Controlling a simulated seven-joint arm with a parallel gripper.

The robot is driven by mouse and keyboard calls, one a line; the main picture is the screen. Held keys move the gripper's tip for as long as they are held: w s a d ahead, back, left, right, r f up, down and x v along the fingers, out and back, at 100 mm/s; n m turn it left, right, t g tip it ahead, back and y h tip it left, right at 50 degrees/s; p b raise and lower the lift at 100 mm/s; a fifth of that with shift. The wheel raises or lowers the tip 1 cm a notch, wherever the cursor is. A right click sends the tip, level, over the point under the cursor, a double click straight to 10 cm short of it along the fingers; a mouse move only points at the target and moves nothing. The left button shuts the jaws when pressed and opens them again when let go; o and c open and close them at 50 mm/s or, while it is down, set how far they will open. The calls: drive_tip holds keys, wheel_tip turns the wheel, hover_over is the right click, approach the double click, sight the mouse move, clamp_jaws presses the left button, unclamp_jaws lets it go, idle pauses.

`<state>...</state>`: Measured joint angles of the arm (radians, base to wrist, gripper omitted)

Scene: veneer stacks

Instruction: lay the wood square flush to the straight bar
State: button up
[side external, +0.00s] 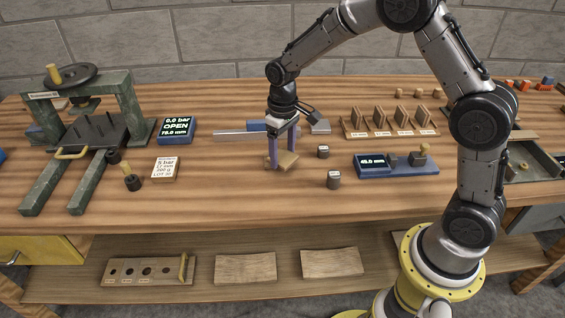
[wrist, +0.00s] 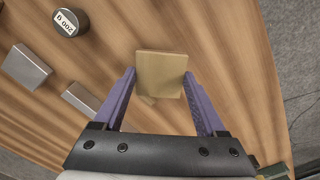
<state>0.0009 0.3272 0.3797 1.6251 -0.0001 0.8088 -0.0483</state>
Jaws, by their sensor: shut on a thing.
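The wood square (wrist: 162,75) is a pale tan, thin piece between the two purple fingers of my gripper (wrist: 160,88) in the wrist view. A small lighter patch shows below its near left corner; I cannot tell what it is. In the side view the wood square (side external: 288,160) hangs at the fingertips of my gripper (side external: 281,160), low over the table; whether it touches the wood is unclear. The straight bar (side external: 232,135) is a long pale strip on the table, behind and left of the square and apart from it. My gripper partly hides its right end.
A blue block (side external: 257,126) stands behind the bar. Small weights (side external: 334,180) and a blue gauge (side external: 375,165) are to the right. A slotted rack (side external: 390,133) stands behind them. A press (side external: 85,105) and a white card (side external: 164,169) are left. The front middle is clear.

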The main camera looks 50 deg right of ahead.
sight(286, 158)
drive_tip(key=shift+s, duration=0.1)
drive_tip(key=r+n, duration=0.2)
drive_tip(key=r, duration=0.1)
drive_tip(key=r+n, duration=0.1)
drive_tip(key=n, duration=0.1)
drive_tip(key=shift+s+r, duration=0.15)
drive_tip(key=shift+s, duration=0.25)
wheel_tip(286, 158, up, 12)
drive_tip(key=w+n, duration=0.1)
drive_tip(key=n, duration=0.3)
drive_tip(key=w+f, duration=1.2)
drive_tip(key=w, duration=0.2)
drive_tip(key=shift+d+f, duration=0.25)
drive_tip(key=shift+f, duration=0.6)
